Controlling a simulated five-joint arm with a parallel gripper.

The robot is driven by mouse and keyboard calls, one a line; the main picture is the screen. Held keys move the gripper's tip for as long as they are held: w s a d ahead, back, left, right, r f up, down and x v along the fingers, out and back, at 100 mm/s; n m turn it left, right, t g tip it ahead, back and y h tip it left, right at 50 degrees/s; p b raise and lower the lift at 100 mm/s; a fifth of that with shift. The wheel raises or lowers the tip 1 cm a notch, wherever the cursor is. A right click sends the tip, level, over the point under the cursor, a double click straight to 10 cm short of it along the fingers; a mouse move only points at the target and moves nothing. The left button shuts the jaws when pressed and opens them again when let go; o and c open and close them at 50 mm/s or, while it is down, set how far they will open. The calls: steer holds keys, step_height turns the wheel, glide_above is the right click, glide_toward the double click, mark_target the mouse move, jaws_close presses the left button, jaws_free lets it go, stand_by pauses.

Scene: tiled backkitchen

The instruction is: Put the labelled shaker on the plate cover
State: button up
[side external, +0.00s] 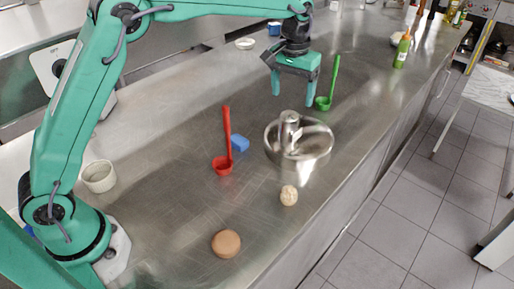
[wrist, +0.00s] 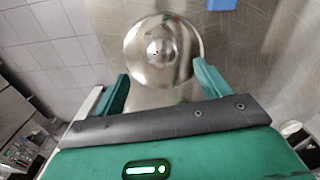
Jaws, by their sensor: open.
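The plate cover (side external: 318,147) is a round, shiny metal piece on the steel counter; it also fills the upper middle of the wrist view (wrist: 188,42). A small silver cylinder (side external: 289,127), which looks like the shaker, stands upright at the middle of the cover. From above it is a round shape at the cover's centre (wrist: 160,48). I cannot make out a label. My gripper (side external: 293,98) is open and empty, pointing down above the cylinder and slightly behind it. In the wrist view its fingers (wrist: 160,74) are apart, with the cover between and beyond them.
A red ladle (side external: 222,164) and blue block (side external: 240,143) lie left of the cover, a green ladle (side external: 323,102) behind it. A walnut-like ball (side external: 289,195) and brown bun (side external: 226,243) are in front. A white ramekin (side external: 98,177) stands left. The counter edge runs along the right.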

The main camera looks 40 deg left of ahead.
steer(key=s+a+r+t, duration=0.1)
steer(key=s+a+r, duration=0.35)
steer(key=s, duration=0.25)
steer(key=s+a+r+t, duration=0.25)
steer(key=s+r, duration=0.25)
steer(key=s, duration=0.3)
steer(key=s+a+f+t, duration=0.1)
steer(key=s+a+f, duration=0.1)
steer(key=s, duration=0.6)
steer(key=s+a+f+m, duration=0.1)
steer(key=s+a+f, duration=0.2)
steer(key=s, duration=0.6)
steer(key=shift+s+m+t, duration=0.2)
steer(key=shift+m+t, duration=0.1)
steer(key=shift+t, duration=0.05)
